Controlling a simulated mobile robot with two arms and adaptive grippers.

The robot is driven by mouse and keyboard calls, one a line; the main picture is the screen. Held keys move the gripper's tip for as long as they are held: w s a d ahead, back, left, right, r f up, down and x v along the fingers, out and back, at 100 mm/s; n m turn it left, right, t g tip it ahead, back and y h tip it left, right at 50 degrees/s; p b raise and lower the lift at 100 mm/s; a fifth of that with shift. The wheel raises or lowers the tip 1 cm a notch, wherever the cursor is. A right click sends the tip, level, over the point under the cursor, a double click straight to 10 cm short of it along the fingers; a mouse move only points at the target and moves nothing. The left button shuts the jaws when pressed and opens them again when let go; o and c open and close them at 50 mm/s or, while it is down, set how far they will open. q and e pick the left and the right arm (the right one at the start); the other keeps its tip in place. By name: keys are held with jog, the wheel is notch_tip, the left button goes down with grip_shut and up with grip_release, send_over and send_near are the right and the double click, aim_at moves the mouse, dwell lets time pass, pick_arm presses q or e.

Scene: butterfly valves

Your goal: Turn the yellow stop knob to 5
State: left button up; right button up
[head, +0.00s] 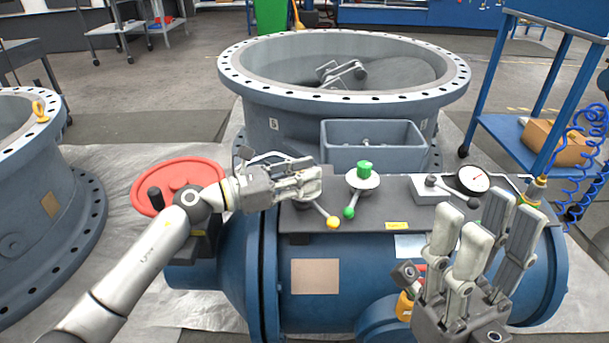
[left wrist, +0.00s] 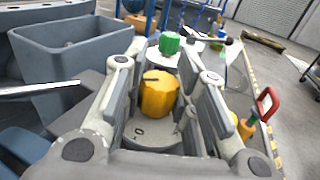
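The yellow stop knob (left wrist: 158,94) sits on a round grey base (left wrist: 152,135) in the left wrist view, with a dark mark on its top. My left gripper (left wrist: 165,98) has its fingers apart on both sides of the knob, with small gaps visible. In the head view, my left gripper (head: 310,182) hides the knob; a lever with a yellow ball end (head: 332,222) shows below it. The numbers around the knob are not readable. My right gripper (head: 472,225) is open and empty, fingers upward, at the lower right.
A green knob (head: 364,168) with a green-ended lever (head: 349,212) stands to the right on the same panel. Further right is a dial gauge (head: 472,180). A red handwheel (head: 180,184) is at left. A grey bin (head: 372,137) stands behind the panel.

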pick_arm(q)
jog(key=o, duration=0.5)
jog(key=shift+r, duration=0.1)
notch_tip(320, 180, up, 10)
jog(key=shift+f, duration=0.1)
dwell(0.3)
